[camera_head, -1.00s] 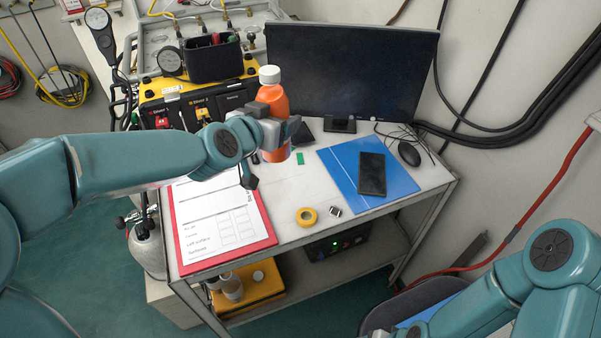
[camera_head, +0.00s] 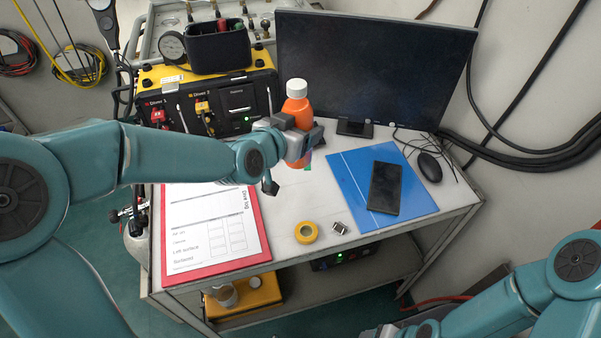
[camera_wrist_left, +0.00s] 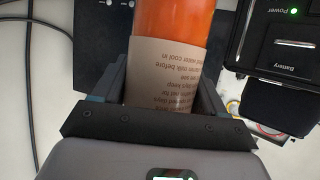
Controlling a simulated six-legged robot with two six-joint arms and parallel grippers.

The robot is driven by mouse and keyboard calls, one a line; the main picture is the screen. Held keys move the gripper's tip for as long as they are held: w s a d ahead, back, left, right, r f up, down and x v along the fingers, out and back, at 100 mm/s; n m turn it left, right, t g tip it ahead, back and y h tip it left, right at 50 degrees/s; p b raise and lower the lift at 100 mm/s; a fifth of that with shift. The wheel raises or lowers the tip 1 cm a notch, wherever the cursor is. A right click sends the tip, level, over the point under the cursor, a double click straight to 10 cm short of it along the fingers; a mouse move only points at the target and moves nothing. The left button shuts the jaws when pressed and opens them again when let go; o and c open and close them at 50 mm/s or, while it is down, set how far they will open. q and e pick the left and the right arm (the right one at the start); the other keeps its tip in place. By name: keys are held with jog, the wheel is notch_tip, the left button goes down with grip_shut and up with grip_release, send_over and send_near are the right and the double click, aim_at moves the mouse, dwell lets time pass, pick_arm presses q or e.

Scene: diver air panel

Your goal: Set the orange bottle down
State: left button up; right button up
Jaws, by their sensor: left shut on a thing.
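The orange bottle (camera_head: 295,108) has a white cap and stands about upright near the monitor's lower left. My left gripper (camera_head: 306,140) is shut on it around its lower half. In the left wrist view the orange bottle (camera_wrist_left: 175,20) with its pale printed label sits between the fingers of my left gripper (camera_wrist_left: 165,88). Its base is mostly hidden by the gripper, and I cannot tell whether it touches the white table top (camera_head: 285,205). My right arm comes in at the lower right; only a grey end piece (camera_head: 384,331) shows at the bottom edge, its fingers out of view.
The monitor (camera_head: 370,70) stands behind the bottle, the yellow-and-black air panel (camera_head: 215,105) to its left. A blue folder (camera_head: 350,165) with a phone (camera_head: 385,188), yellow tape (camera_head: 306,233) and a red clipboard (camera_head: 258,250) lie on the table. Bare table shows before the gripper.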

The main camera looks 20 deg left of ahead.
pick_arm(q)
jog(key=f, duration=1.1)
jog(key=shift+s+a+f, duration=0.15)
jog(key=shift+s+f, duration=0.1)
jog(key=shift+f, duration=0.15)
jog(key=shift+w, duration=0.15)
jog(key=shift+f+b, duration=0.2)
jog(key=shift+b, duration=0.15)
jog(key=o, duration=1.5)
